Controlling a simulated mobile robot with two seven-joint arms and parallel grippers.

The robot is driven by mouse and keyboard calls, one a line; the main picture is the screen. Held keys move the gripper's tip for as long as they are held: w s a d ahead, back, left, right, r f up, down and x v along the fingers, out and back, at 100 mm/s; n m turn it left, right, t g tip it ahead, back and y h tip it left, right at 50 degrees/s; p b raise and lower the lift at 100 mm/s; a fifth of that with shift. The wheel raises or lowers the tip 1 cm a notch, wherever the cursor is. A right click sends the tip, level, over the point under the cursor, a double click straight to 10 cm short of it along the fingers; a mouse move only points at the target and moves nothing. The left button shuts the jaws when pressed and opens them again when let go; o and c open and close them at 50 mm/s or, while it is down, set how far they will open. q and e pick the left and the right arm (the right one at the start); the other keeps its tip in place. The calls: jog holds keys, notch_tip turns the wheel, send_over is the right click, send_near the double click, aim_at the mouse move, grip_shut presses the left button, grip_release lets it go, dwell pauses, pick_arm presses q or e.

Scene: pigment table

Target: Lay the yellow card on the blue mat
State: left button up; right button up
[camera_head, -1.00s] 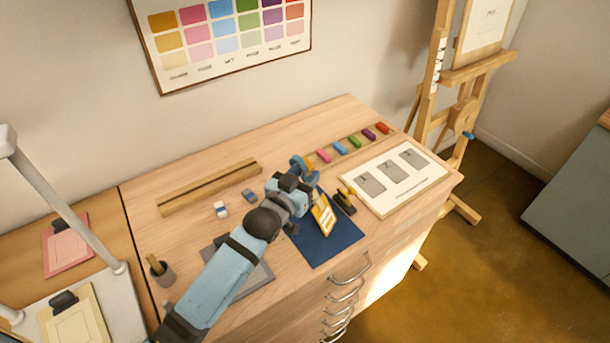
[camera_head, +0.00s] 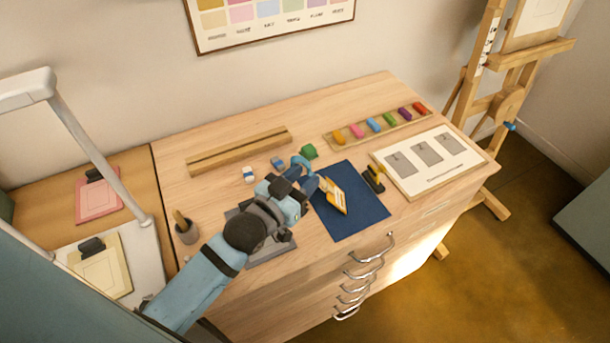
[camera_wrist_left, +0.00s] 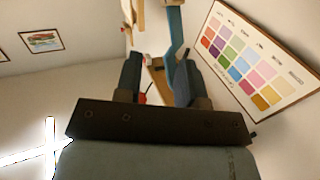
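The yellow card (camera_head: 335,196), with a white panel, is over the left part of the blue mat (camera_head: 360,215) in the head view. It looks tilted rather than flat; I cannot tell how much of it touches the mat. My left gripper (camera_head: 310,177) is just left of the card, above the mat's left edge. The left wrist view shows its fingers (camera_wrist_left: 158,72) well apart, with no card visible between them. The card is not recognisable in that view. My right gripper is not in view.
A dark clip-like object (camera_head: 373,179) stands at the mat's right edge, beside a white board (camera_head: 432,183). A cup (camera_head: 187,232) stands left. The mat's front right is bare.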

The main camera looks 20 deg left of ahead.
pick_arm(q)
jog(key=o, duration=1.2)
jog(key=shift+c, duration=0.2)
jog(key=b+v, duration=0.2)
jog(key=v, duration=1.1)
jog(key=shift+s, duration=0.4)
grip_shut()
